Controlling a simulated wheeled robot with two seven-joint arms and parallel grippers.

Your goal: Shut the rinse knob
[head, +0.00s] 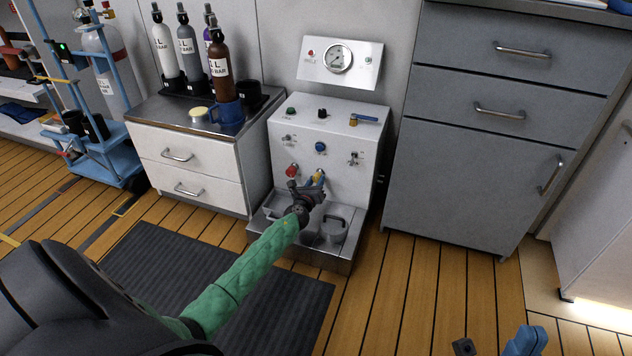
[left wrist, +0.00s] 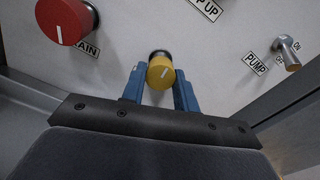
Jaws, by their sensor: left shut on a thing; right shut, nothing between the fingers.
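The yellow knob (left wrist: 160,71) is on the white panel, between the blue fingers of my left gripper (left wrist: 159,90). My left gripper is shut on it. In the head view my left gripper (head: 316,183) reaches the lower front of the panel unit (head: 335,130) and partly covers the yellow knob (head: 318,175). My right gripper (head: 525,341) is shut and empty at the bottom right edge, away from the panel.
A red knob (left wrist: 66,20) labelled DRAIN is left of the yellow one. A metal PUMP switch (left wrist: 288,54) is to the right. A blue knob (head: 320,147) sits above. A jug (head: 332,228) stands in the tray below. Drawers and a grey cabinet (head: 480,130) flank the unit.

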